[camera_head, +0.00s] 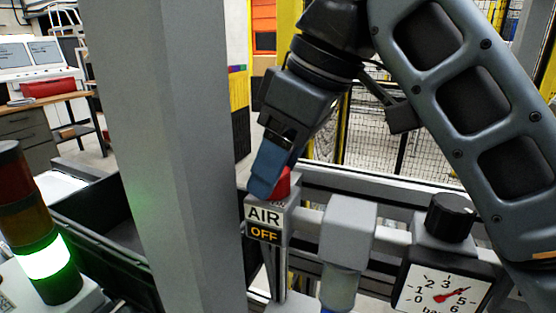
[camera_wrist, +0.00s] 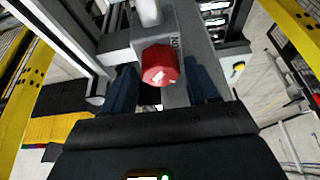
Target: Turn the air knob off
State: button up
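The red air knob (camera_head: 283,183) sits on top of a grey valve block (camera_head: 283,214) labelled "AIR", with "OFF" in orange below, in the head view. The near blue finger partly hides the knob there. In the wrist view the whole red knob (camera_wrist: 160,65) shows near the upper middle, with a pale mark on its face. My gripper (camera_head: 264,180) reaches down over the knob from above. Its blue fingers are open in the wrist view, one on each side of the knob, with a small gap showing on both sides.
A grey pipe runs right from the valve to a regulator with a black knob (camera_head: 450,217) and a pressure gauge (camera_head: 442,291), its red needle up-right. A grey post (camera_head: 185,150) stands left. A stack light (camera_head: 45,255) glows green at far left.

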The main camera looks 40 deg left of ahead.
jog(key=shift+o, duration=0.8)
jog(key=v, duration=0.7)
jog(key=shift+r+b, duration=0.35)
jog(key=shift+b, duration=0.05)
jog(key=shift+d, duration=0.2)
